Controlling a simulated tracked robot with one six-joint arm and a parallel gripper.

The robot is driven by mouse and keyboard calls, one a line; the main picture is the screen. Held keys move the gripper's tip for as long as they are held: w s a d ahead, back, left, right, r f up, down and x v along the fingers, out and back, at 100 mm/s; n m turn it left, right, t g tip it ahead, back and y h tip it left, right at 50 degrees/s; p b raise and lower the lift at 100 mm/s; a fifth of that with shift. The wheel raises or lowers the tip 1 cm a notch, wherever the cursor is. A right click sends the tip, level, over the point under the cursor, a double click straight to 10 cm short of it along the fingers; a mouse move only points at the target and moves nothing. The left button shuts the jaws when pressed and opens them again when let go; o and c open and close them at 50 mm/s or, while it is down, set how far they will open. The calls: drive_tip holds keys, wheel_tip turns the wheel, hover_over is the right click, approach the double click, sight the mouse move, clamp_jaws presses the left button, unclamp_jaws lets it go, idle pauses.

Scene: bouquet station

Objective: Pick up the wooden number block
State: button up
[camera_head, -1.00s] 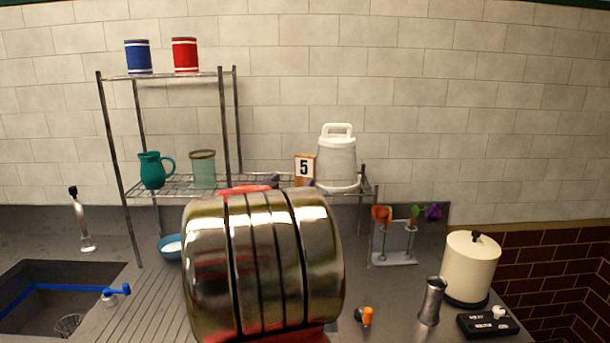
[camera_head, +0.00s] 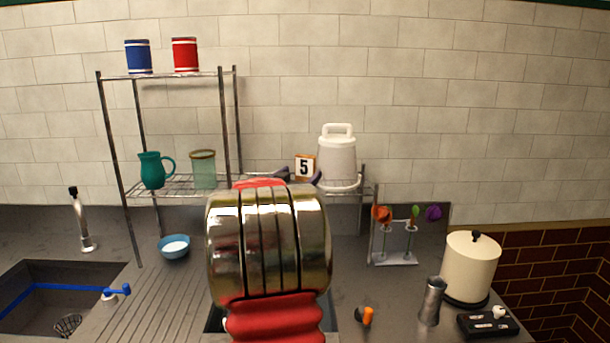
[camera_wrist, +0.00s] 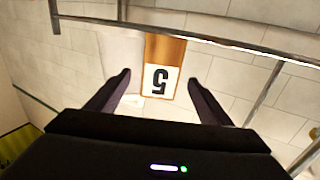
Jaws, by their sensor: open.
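The wooden number block (camera_head: 305,167) stands on the wire shelf, with a white face and a black 5. In the wrist view the block (camera_wrist: 163,68) appears upside down, with a wooden part and the white 5 face. My gripper (camera_wrist: 160,82) is open, with one dark finger on each side of the block and visible gaps between. My metal and red arm hides part of the shelf below.
A white lidded canister (camera_head: 337,158) stands close to the right of the block. A green glass (camera_head: 203,170) and a teal pitcher (camera_head: 153,170) stand on the shelf's left side. The wire rack (camera_head: 228,125) has an upright post left of the block.

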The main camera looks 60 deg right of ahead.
drive_tip(key=shift+w+d, duration=0.1)
drive_tip(key=shift+d, duration=1.05)
drive_tip(key=shift+c, duration=0.5)
drive_tip(key=c, duration=1.1)
wheel_tip(320, 180, up, 10)
idle(0.4)
